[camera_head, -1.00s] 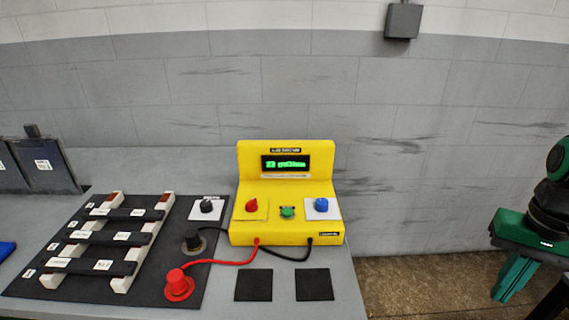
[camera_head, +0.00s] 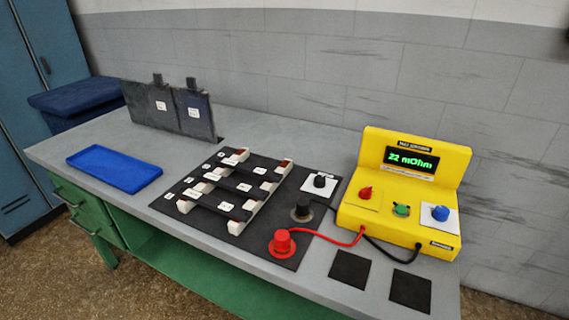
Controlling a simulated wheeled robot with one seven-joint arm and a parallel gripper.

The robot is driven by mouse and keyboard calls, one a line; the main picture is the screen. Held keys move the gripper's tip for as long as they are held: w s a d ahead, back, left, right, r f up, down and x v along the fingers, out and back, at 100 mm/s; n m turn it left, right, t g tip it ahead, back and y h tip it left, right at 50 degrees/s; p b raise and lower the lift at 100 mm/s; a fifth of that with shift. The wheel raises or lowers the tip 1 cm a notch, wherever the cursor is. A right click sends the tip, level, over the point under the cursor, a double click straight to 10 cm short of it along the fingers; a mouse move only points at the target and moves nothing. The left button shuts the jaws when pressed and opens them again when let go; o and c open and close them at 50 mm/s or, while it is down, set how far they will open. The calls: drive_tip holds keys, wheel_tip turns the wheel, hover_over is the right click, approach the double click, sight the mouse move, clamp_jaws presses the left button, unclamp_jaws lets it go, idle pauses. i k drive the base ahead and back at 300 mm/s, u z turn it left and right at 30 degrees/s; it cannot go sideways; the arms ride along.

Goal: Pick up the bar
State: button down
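Several dark bars lie across two white rails with reddish blocks on a black mat (camera_head: 275,215) in the middle of the bench. The nearest bar (camera_head: 222,206), the middle bar (camera_head: 238,187) and the farthest bar (camera_head: 252,171) each carry a small white label. I cannot tell which one the task means. My gripper is not in view.
A yellow meter (camera_head: 410,195) reading 22 mOhm stands right of the mat, with a red probe (camera_head: 282,243) and a black probe (camera_head: 302,211) on cables. A blue tray (camera_head: 114,168) lies left. Dark upright plates (camera_head: 168,108) stand behind. Two black pads (camera_head: 349,269) lie in front of the meter.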

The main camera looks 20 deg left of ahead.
sight(271, 176)
drive_tip(key=u, duration=1.35)
drive_tip(key=k, duration=1.2)
drive_tip(key=u, duration=0.3)
drive_tip(key=i, duration=2.05)
drive_tip(key=z, duration=0.6)
